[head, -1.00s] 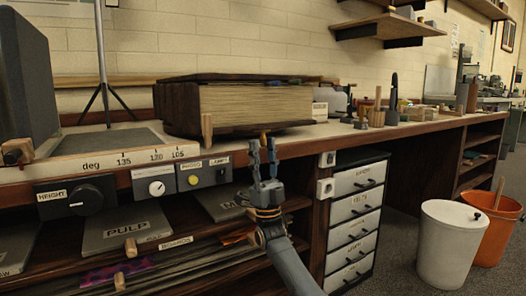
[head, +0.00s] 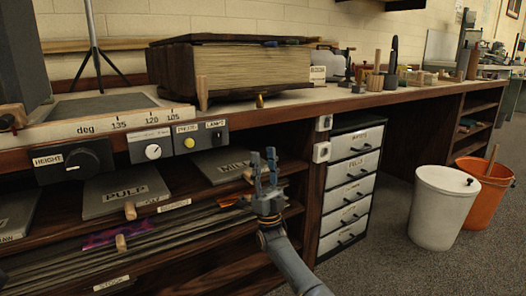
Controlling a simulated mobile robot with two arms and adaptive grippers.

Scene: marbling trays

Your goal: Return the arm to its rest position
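My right gripper (head: 264,155) is in the head view, fingers pointing up, with a visible gap between the two fingers and nothing between them. It is in front of the open shelves, below the bench top's front edge, near the board labelled MILL (head: 222,166). My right arm comes up from the bottom of the picture. My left arm and gripper are not in view.
A small brass piece (head: 260,101) stands near the front edge of the bench top (head: 300,108), beside a large book-like press (head: 240,72). A drawer unit (head: 352,180) is right of the gripper. A white bin (head: 440,205) and orange bin (head: 484,192) stand on the floor.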

